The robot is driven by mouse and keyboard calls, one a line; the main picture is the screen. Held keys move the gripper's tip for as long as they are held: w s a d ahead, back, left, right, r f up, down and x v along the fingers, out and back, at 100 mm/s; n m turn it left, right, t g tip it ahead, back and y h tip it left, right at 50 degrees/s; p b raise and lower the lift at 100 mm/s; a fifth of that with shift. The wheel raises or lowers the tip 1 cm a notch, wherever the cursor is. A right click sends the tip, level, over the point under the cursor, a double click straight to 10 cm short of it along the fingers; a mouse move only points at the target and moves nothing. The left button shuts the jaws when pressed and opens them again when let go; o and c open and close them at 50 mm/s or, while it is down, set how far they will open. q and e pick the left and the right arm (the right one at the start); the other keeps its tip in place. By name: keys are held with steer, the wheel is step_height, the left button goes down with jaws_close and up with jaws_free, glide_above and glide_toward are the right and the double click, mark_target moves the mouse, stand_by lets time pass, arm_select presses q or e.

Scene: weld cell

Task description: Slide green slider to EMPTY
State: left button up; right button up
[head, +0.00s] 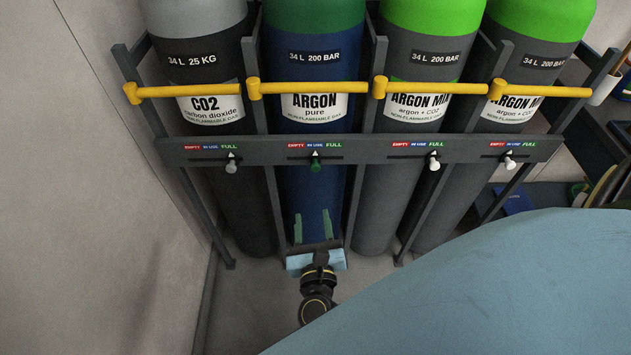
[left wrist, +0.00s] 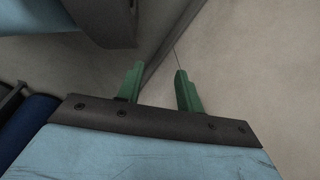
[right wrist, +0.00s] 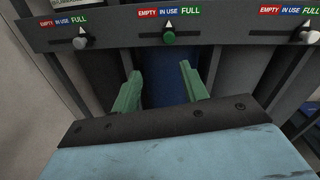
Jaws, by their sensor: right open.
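The green slider (head: 316,163) sits on the dark rail (head: 372,150) in front of the blue argon cylinder (head: 310,185). Its white pointer is under IN USE on the EMPTY / IN USE / FULL label (head: 314,145). The slider also shows near the top of the right wrist view (right wrist: 169,38). My right gripper (head: 312,215) is open and empty, below the slider and apart from it, its green fingers pointing toward the rack. The gap between its fingers (right wrist: 157,78) is roughly under the slider. My left gripper (left wrist: 158,69) is open and empty, facing a pale surface away from the sliders.
Neighbouring sliders share the rail: a grey one (head: 231,166) under FULL, a white one (head: 434,163) under FULL and another (head: 509,163) near IN USE. Yellow bars (head: 315,88) cross the cylinders above. A bare wall (head: 100,170) stands at the left.

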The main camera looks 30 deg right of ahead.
mark_target(315, 169)
steer(key=w+d+m, duration=0.1)
steer(key=w+d, duration=0.1)
steer(key=w, duration=0.1)
steer(key=w+d+m, duration=0.1)
steer(key=w+d, duration=0.2)
steer(key=w, duration=0.1)
steer(key=w+d+h, duration=0.1)
steer(key=w+d, duration=0.2)
steer(key=w, duration=0.1)
steer(key=shift+w+r+m+g+b, duration=0.1)
steer(key=shift+r+m+g+b, duration=0.2)
steer(key=shift+r+m, duration=0.1)
steer(key=shift+c, duration=0.3)
jaws_close()
